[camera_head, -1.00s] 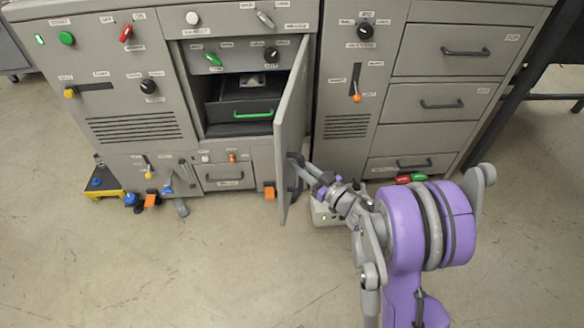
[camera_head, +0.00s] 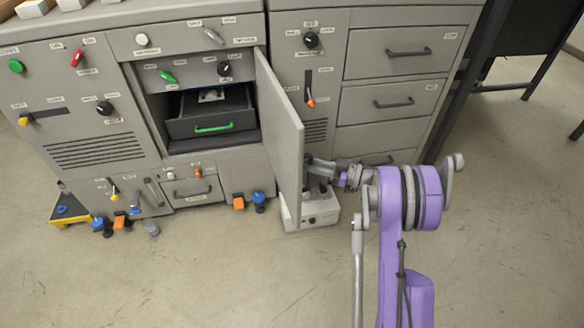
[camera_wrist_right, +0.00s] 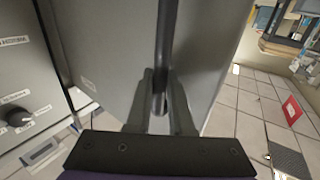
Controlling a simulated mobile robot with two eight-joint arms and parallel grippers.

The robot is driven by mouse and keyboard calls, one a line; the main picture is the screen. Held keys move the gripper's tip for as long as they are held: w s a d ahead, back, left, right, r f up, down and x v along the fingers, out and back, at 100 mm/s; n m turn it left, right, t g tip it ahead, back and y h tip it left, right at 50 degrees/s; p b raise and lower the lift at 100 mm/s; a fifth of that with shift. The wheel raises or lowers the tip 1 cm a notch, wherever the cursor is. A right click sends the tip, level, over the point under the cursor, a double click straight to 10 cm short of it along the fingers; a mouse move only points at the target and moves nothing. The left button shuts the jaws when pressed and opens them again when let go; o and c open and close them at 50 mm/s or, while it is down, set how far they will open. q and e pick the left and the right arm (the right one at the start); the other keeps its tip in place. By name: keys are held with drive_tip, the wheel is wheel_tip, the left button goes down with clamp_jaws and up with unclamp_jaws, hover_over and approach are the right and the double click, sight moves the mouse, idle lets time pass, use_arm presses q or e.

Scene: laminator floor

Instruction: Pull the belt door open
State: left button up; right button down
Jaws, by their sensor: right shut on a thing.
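The belt door (camera_head: 280,140) is a grey panel hinged on the right side of the cabinet opening. It stands swung out from the cabinet, well open. Its dark vertical handle (camera_wrist_right: 166,45) shows in the right wrist view, on the door's outer face (camera_wrist_right: 110,50). My right gripper (camera_wrist_right: 160,105) is shut on this handle, one finger on each side of the bar. In the head view the right gripper (camera_head: 318,170) reaches in from the right at the door's outer face; the door's edge hides the handle and fingertips. My left gripper is not in view.
Behind the door, the opening holds a dark drawer with a green handle (camera_head: 214,128). A light box (camera_head: 312,207) stands on the floor by the door's foot. Small coloured parts and a yellow-black platform (camera_head: 68,210) lie along the cabinet base. The front floor is clear.

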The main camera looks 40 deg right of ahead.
drive_tip(key=shift+n+g+y, duration=0.6)
drive_tip(key=shift+n+y, duration=0.1)
drive_tip(key=shift+y, duration=0.2)
drive_tip(key=d, duration=0.2)
drive_tip(key=s+d, duration=0.1)
drive_tip(key=d, duration=0.1)
drive_tip(key=shift+s+d+f, duration=0.1)
drive_tip(key=shift+d+f, duration=0.1)
drive_tip(key=shift+d, duration=0.15)
drive_tip(key=c, duration=0.8)
unclamp_jaws()
drive_tip(key=shift+d, duration=0.1)
drive_tip(key=p+v, duration=0.1)
drive_tip(key=v, duration=1)
drive_tip(key=shift+p, duration=0.4)
drive_tip(key=shift+s+r, duration=0.1)
